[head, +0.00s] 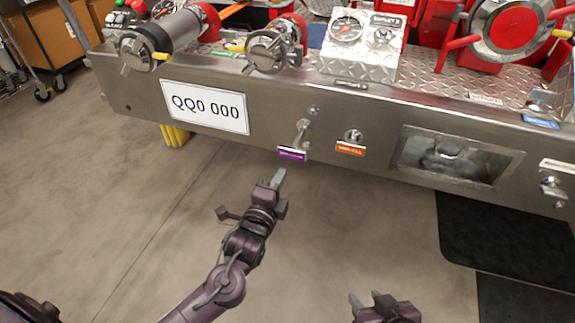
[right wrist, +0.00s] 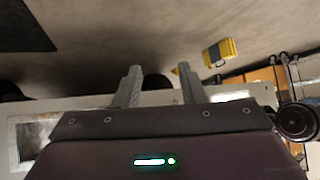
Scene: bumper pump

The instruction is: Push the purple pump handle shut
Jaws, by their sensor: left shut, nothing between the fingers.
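How far the handle stands out from the panel is hard to tell. My left gripper (head: 279,175) is shut and empty, pointing toward the bumper. It shows just below the purple label, apart from the handle. My right gripper (head: 366,296) is low at the bottom edge of the head view, well away from the handle. Its two fingers are apart and empty in the right wrist view (right wrist: 158,68).
A recessed window (head: 455,157) lies further right. Yellow blocks (head: 174,135) sit under the bumper. The concrete floor in front is clear.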

